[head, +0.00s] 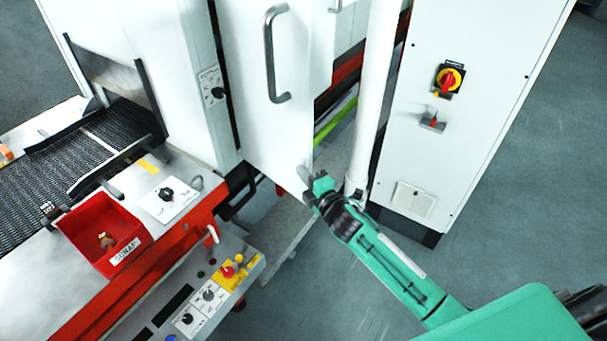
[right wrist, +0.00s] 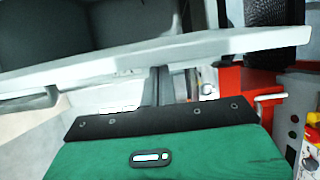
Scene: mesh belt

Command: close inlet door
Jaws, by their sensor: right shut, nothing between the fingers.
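The white inlet door (head: 292,125) with a long grey bar handle (head: 272,55) stands ajar, with a gap to the machine's inside along its right side. My right gripper (head: 308,186) is shut and empty at the door's lower right corner. In the right wrist view, the dark fingers (right wrist: 157,84) reach up to the door's pale edge (right wrist: 125,62). I cannot tell whether they touch it. Part of the handle (right wrist: 28,104) shows at left there. My left gripper is not in view.
A white post (head: 374,100) and a white cabinet (head: 455,110) with a red-yellow switch stand right of the door. The mesh belt (head: 50,180), a red bin (head: 82,225) and a control panel (head: 205,290) lie left.

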